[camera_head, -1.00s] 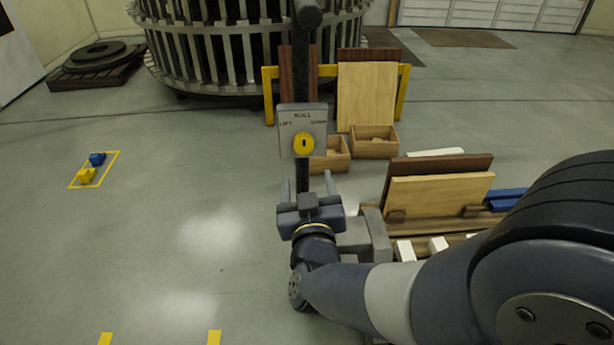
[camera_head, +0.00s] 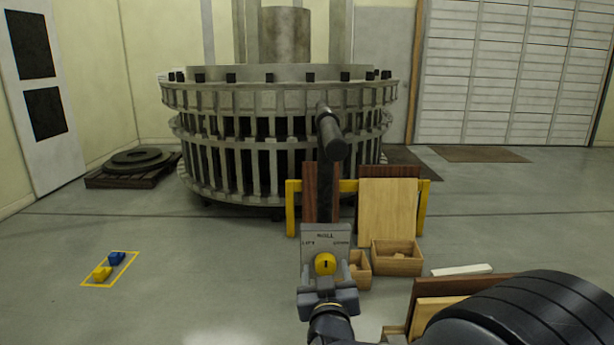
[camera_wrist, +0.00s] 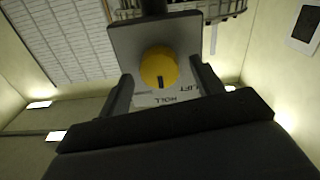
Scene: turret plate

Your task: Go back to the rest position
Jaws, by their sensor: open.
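My gripper (camera_head: 328,278) is open and empty in front of a grey control plate (camera_head: 309,241) on a dark post. A round yellow knob (camera_head: 325,264) with a dark slot sits on the plate, under partly readable lettering. In the wrist view, the yellow knob (camera_wrist: 159,68) shows between the two spread fingers of my gripper (camera_wrist: 161,82), with the grey plate (camera_wrist: 190,32) behind it. A gap between fingers and knob cannot be measured. No object is held.
A large slatted round turret (camera_head: 280,150) stands behind. Blue (camera_head: 117,258) and yellow (camera_head: 102,273) blocks lie in a marked rectangle at left. The left floor is mostly clear.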

